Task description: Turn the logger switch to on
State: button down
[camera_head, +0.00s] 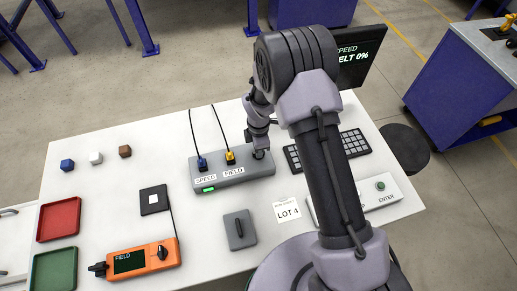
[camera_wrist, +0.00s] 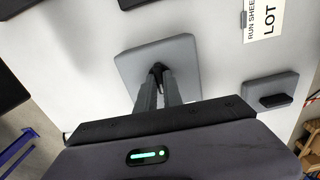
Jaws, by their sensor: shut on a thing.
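A long grey box (camera_head: 238,176) with labels SPEED and FIELD lies on the white table in the head view. A blue plug and a yellow plug (camera_head: 230,156) with black cables stand in it, and a green light (camera_head: 208,190) glows on its front. My gripper (camera_head: 259,154) points down at the box's right end. In the wrist view my gripper (camera_wrist: 160,80) is shut on a small dark knob (camera_wrist: 157,68) on the box's grey top (camera_wrist: 185,60), probably the logger switch. The fingers hide most of the knob, so its setting cannot be read.
A grey plate with a dark bar (camera_head: 239,230) and the LOT 4 sheet (camera_head: 288,209) lie in front. A keyboard (camera_head: 354,143) is to the right. An orange meter (camera_head: 144,260), red tray (camera_head: 59,219) and green tray (camera_head: 54,270) are left. The screen reads BELT 0%.

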dwell(0.4)
jog(key=c, duration=1.5)
grip_release()
notch_tip(320, 180, up, 17)
jog(key=p, duration=0.4)
jog(key=shift+r, duration=0.2)
